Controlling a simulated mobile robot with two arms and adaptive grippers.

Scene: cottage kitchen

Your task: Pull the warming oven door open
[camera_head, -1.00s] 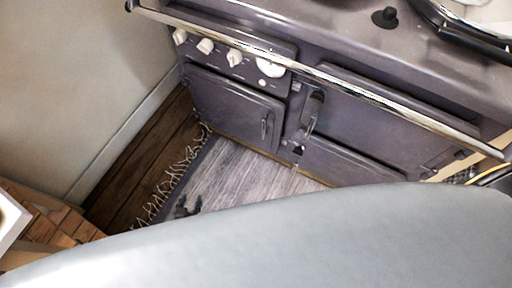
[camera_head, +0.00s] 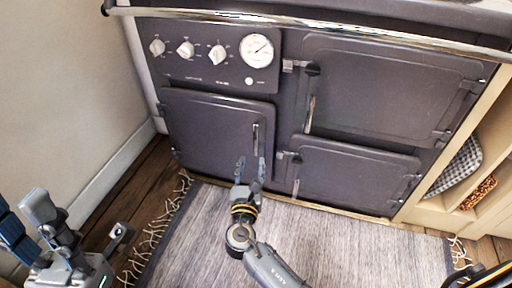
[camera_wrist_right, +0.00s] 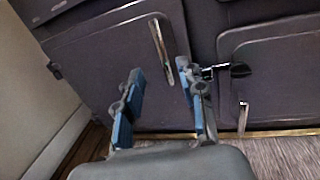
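A dark grey range cooker has three closed doors: a left door (camera_head: 205,128) below the control panel, an upper right door (camera_head: 385,85) and a lower right door (camera_head: 352,175). No label shows which is the warming oven. My right gripper (camera_head: 251,166) is open and empty in front of the left door, just below its upright metal handle (camera_head: 255,138). In the right wrist view, this handle (camera_wrist_right: 160,48) appears between and beyond the open fingers (camera_wrist_right: 161,76), apparently untouched. My left gripper (camera_head: 80,222) is open and empty at the lower left, away from the cooker.
A chrome rail (camera_head: 330,30) runs across the cooker's front above the doors. The control panel (camera_head: 215,50) has knobs and a round gauge. A grey fringed rug (camera_head: 330,245) lies before it. A wall (camera_head: 70,90) stands left, wooden shelves (camera_head: 475,215) right.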

